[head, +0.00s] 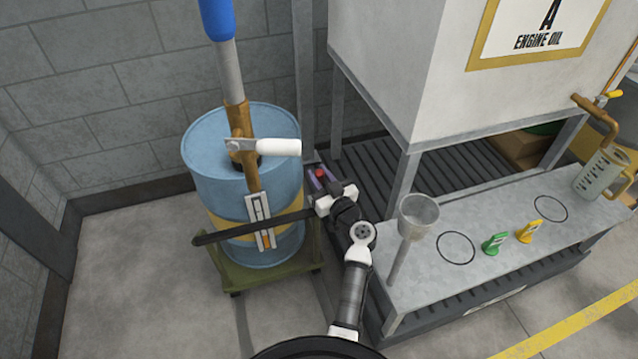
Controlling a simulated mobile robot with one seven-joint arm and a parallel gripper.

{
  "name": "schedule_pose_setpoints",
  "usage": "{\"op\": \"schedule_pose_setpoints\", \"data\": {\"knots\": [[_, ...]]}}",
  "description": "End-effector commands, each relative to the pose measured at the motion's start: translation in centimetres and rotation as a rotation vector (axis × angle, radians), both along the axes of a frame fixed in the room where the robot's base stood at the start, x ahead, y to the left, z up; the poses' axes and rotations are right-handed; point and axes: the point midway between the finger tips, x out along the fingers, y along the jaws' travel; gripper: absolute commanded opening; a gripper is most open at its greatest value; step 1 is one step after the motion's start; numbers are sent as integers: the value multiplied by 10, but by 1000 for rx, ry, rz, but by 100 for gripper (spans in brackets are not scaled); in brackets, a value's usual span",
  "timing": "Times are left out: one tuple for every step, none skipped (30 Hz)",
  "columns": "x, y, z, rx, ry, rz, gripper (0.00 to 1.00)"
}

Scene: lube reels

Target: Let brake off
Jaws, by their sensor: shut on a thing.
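A blue drum (205,165) with a yellow band stands on a green wheeled dolly (265,278). My gripper (321,176) is just right of the drum, above the dolly's right side. Its purplish fingers are around a small red knob (320,173), which appears to be the brake's handle. The fingers hide most of it, and any lever below is hidden. A long dark bar (240,230) crosses in front of the drum at the gripper's left; I cannot tell what it is fixed to. The brake's setting cannot be seen.
A pump with a white handle (278,146) and a blue top (217,15) rises from the drum. At right, a metal bench (400,290) carries a funnel (418,215), green and yellow tags and a jug (601,175). Open floor (140,270) lies left.

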Motion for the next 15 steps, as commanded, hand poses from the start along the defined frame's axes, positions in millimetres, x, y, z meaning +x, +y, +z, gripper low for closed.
{"op": "schedule_pose_setpoints", "data": {"knots": [[-1, -1, -5, 3, -9, -2, 0], [-2, -1, -5, 4, -13, -2, 0], [-2, -1, -4, 5, -17, -2, 0], [-3, -1, -3, 6, -19, -2, 0], [-3, -1, -3, 6, -21, -2, 0], [-3, -1, -2, 7, -22, -2, 0], [-4, -1, -1, 8, -23, -2, 0], [-4, -1, -1, 8, -23, -2, 0], [-4, -1, 0, 7, -23, -1, 0], [-4, -1, 0, 7, -23, -1, 0], [-4, -1, 0, 8, -23, -2, 0], [-4, -1, 0, 7, -23, -1, 0], [-4, -1, 0, 7, -23, -1, 0], [-4, -1, 0, 7, -23, -1, 0], [-4, -1, 0, 7, -23, -1, 0]]}}
